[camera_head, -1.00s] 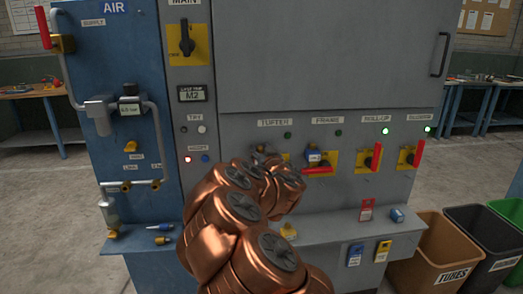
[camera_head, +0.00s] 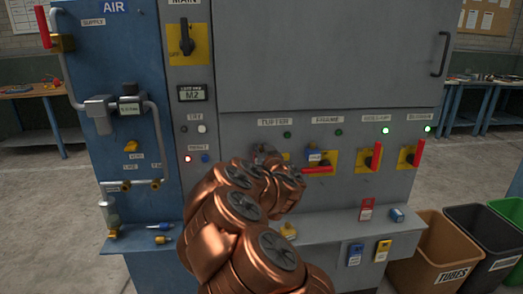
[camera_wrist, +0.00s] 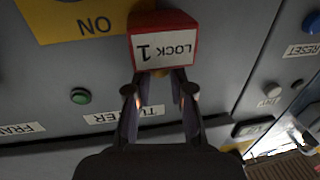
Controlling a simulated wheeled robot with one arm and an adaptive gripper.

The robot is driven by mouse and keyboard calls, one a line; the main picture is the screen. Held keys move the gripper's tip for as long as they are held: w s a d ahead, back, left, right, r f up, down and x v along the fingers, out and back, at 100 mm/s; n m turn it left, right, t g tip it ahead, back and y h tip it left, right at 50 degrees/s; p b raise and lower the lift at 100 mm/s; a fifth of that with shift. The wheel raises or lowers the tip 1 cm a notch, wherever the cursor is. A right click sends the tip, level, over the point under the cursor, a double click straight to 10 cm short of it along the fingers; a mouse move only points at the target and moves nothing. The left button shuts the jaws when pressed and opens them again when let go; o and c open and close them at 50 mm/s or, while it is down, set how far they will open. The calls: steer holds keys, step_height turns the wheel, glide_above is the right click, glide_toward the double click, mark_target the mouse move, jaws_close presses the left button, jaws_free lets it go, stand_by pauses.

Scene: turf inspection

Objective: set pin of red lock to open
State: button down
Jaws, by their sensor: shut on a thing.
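The red lock (camera_wrist: 163,40) shows in the wrist view as a red block with a white label reading LOCK 1, upside down there. A small brass-coloured part (camera_wrist: 160,72) shows at its edge facing my gripper. My gripper (camera_wrist: 160,88) is shut on the red lock at that edge, with one finger on each side. I cannot tell the pin's position.
Red handles on yellow plates stick out at FRAME (camera_head: 318,169), ROLL-UP (camera_head: 376,156) and at the far right (camera_head: 417,153). A narrow shelf (camera_head: 330,232) below carries a red tag-like item (camera_head: 366,210) and a blue block (camera_head: 397,215). Bins (camera_head: 447,245) stand at right.

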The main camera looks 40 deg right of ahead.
steer(key=shift+r+p, duration=0.95)
steer(key=shift+r, duration=0.05)
steer(key=c, duration=1)
jaws_free()
steer(key=shift+s, duration=0.1)
steer(key=shift+v, duration=3.65)
